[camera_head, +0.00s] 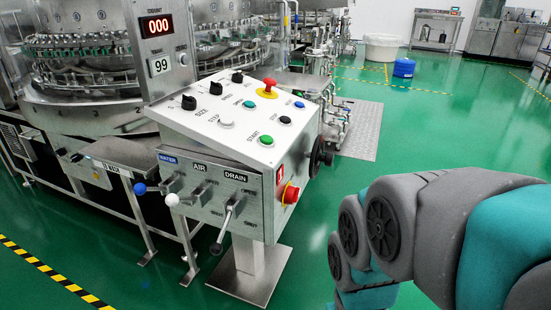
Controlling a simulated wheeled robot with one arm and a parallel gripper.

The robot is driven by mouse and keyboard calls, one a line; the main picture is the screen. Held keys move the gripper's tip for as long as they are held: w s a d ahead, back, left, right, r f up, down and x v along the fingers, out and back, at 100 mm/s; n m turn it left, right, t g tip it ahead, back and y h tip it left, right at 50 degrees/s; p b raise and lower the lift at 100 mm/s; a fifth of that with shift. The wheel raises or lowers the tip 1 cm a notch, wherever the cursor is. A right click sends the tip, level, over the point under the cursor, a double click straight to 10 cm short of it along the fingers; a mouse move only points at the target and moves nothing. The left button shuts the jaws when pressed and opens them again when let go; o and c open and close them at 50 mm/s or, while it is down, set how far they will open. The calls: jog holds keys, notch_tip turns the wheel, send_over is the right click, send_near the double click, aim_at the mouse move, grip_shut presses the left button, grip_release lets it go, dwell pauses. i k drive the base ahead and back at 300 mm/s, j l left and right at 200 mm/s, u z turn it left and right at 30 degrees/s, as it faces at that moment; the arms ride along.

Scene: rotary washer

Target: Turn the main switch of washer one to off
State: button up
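The washer's control console (235,125) stands on a pedestal left of centre. On its right side face is a red rotary knob on a yellow base (289,193), which looks like the main switch. A small red tag (280,174), perhaps with a number, is just above it. The knob's exact position is too small to read. My arm, grey and teal, reaches in from the lower right, apart from the console. My gripper is out of view.
The console top carries black selector knobs, push buttons and a red mushroom button on yellow (268,88). A black handwheel (320,157) juts out beside the red knob. Lever valves (230,212) stick out in front. Green floor (310,235) is clear between console and arm.

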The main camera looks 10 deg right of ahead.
aim_at(292, 193)
jog(key=k+l+z, duration=0.1)
jog(key=l+z, duration=0.15)
jog(key=l, duration=1.3)
